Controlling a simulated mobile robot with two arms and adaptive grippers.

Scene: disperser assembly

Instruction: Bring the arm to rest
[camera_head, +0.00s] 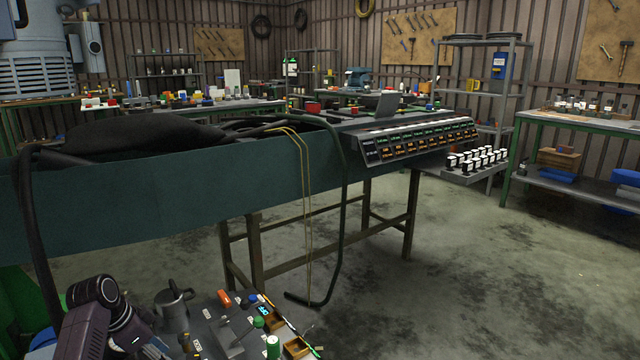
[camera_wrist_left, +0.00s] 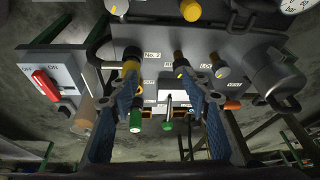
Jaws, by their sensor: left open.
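My left arm (camera_head: 95,310) comes in at the lower left of the head view, beside a grey panel (camera_head: 222,322). In the left wrist view my left gripper (camera_wrist_left: 168,88) has its two blue fingers spread apart, with nothing held between them. The fingers reach over the grey panel (camera_wrist_left: 205,45), which carries a "No. 2" label and several knobs. A knob with a yellow collar (camera_wrist_left: 131,60) is close to one finger; I cannot tell whether they touch. A green-ended part (camera_wrist_left: 168,127) shows between the fingers. My right gripper is not in view.
A red ON/OFF switch (camera_wrist_left: 45,87), a grey cylindrical vessel (camera_wrist_left: 272,75) and a gauge (camera_wrist_left: 298,4) surround the gripper. A long green trough (camera_head: 190,205) with hanging hoses stands behind the panel. The concrete floor (camera_head: 450,290) at right is clear.

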